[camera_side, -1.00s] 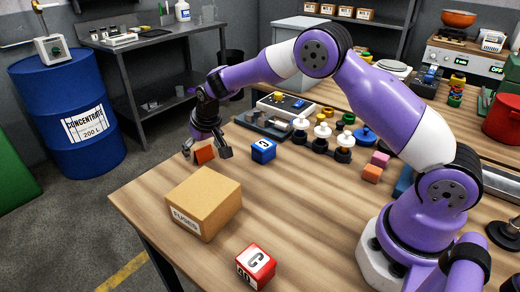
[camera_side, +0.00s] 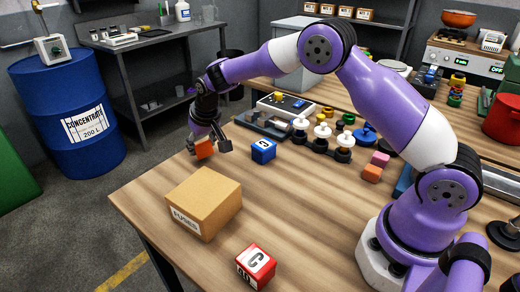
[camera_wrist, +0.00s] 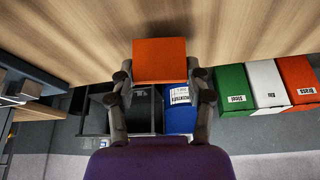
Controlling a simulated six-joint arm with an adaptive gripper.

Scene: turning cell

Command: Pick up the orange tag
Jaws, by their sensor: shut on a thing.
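The orange tag (camera_side: 204,149) is a flat orange piece at the far left part of the wooden table in the side view. My gripper (camera_side: 207,147) is around it, with the tag between its fingers. In the wrist view the orange tag (camera_wrist: 160,61) shows as an orange rectangle between the two fingertips of my gripper (camera_wrist: 160,72). The fingers are closed in on its left and right sides. I cannot tell from these frames how far the tag is above the table.
A cardboard box (camera_side: 204,203) stands in front of my gripper. A blue block (camera_side: 263,150) is to its right. Pegs with white and yellow tops (camera_side: 322,135) stand farther right. The table's left edge is close.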

